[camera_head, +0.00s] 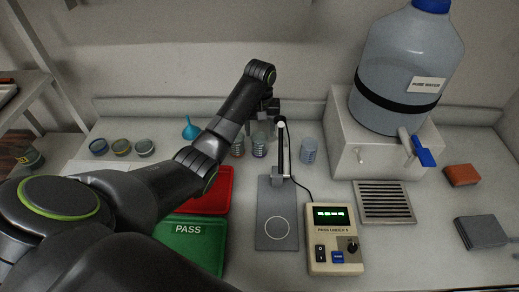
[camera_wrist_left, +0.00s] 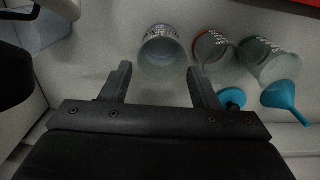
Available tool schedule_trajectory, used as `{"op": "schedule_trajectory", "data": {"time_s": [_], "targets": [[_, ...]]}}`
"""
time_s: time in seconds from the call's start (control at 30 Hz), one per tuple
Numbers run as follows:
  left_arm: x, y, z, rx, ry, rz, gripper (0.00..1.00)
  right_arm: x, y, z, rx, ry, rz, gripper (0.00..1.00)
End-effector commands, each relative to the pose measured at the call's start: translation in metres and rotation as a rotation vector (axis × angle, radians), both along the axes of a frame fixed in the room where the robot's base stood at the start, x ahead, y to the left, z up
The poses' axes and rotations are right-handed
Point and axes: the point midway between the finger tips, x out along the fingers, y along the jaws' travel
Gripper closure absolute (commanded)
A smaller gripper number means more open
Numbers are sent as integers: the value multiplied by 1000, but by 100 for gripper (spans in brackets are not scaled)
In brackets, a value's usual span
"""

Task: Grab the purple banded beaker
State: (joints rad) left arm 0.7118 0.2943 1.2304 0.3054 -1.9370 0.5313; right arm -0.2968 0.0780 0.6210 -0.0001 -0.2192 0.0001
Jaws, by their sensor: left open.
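My left gripper, also in the left wrist view (camera_wrist_left: 159,75), is open and empty. The beaker shows in line with the gap between its fingers, near the tips; I cannot tell whether they touch. A red banded beaker (camera_wrist_left: 211,48) stands close beside it, with a green banded beaker (camera_wrist_left: 266,60) beyond. My right gripper is not in view.
A blue funnel (camera_head: 190,130) stands left of the beakers. Red (camera_head: 214,190) and green (camera_head: 190,248) trays lie in front, partly under my arm.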

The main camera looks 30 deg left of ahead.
Motion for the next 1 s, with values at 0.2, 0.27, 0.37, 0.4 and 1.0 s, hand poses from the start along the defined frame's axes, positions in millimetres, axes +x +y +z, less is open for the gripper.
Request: {"op": "schedule_trajectory", "data": {"time_s": [0.2, 0.27, 0.37, 0.4, 1.0], "targets": [[-6, -2, -19, 0, 2, 0, 45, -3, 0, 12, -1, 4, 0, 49], [-9, -3, -28, -1, 3, 0, 45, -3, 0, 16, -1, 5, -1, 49], [-9, -3, -44, 1, 0, 1, 45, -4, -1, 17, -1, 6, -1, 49], [-9, -3, -48, 1, 0, 1, 45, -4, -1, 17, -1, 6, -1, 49], [-9, -3, -56, 1, -3, 0, 80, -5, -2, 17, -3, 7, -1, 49]]}}
